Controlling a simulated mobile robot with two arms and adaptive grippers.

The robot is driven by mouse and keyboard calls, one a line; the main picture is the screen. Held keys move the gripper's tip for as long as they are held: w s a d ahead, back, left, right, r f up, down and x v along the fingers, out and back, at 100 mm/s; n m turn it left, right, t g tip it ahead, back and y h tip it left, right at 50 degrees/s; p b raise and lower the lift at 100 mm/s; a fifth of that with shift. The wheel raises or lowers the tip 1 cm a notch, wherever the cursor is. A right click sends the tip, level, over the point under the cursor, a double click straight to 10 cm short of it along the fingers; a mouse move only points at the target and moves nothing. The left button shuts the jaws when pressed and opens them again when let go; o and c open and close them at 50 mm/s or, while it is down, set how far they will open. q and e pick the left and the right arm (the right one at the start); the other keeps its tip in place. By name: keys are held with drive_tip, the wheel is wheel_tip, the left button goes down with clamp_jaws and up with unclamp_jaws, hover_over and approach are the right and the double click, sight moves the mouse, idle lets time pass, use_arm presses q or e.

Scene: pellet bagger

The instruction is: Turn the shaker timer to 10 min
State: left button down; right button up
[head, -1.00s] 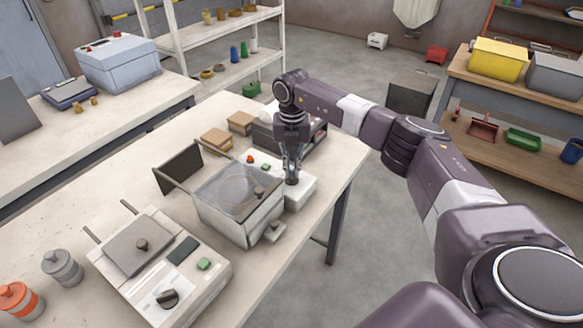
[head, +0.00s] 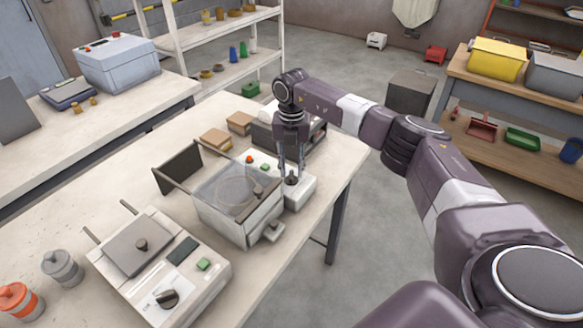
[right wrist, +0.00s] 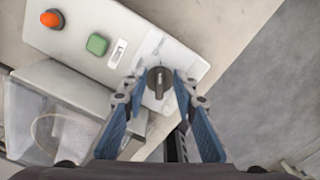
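The timer knob (right wrist: 160,83) is dark and round with a raised grip bar. It sits on the shaker's white control panel (right wrist: 185,65), near a green button (right wrist: 97,44) and a red button (right wrist: 51,19). In the right wrist view the bar stands nearly upright; the scale marks are too small to read. My right gripper (right wrist: 159,78) is open, with one finger on each side of the knob and gaps between. In the head view this gripper (head: 291,166) points down just above the knob (head: 292,180). My left gripper is not in view.
A clear-lidded box (head: 237,200) stands left of the panel. A second white machine (head: 190,275) with a black knob (head: 167,298) is nearer, and wooden blocks (head: 216,139) lie behind. A dark device (head: 300,140) stands behind my gripper. The table's right edge is close.

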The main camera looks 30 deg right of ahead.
sight(292, 172)
drive_tip(key=shift+r, duration=0.15)
wheel_tip(292, 172, up, 12)
idle(0.4)
drive_tip(key=shift+s+f, duration=0.1)
drive_tip(key=shift+f, duration=0.15)
